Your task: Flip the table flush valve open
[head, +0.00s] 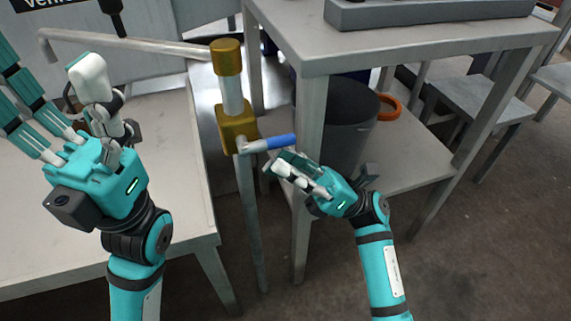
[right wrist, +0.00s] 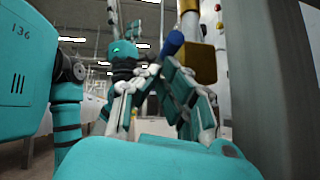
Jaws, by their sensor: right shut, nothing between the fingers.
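The flush valve (head: 238,131) is a brass body on a vertical pipe between two tables. Its lever has a blue grip (head: 280,142) and points right, nearly level, in the head view. The blue grip also shows in the right wrist view (right wrist: 172,43), with the brass body (right wrist: 199,62) beside it. My right gripper (head: 278,164) is shut and empty, its fingertips just below the blue grip. I cannot tell if they touch it. My left gripper (head: 48,85) is open and empty at the left, above the low metal table, with its fingers spread.
A low metal table (head: 181,160) is left of the valve. A taller metal table (head: 300,40) stands close on the right, its front leg (head: 309,130) beside my right gripper. A dark bin (head: 349,115) and an orange ring (head: 389,107) are under it. Open floor lies at lower right.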

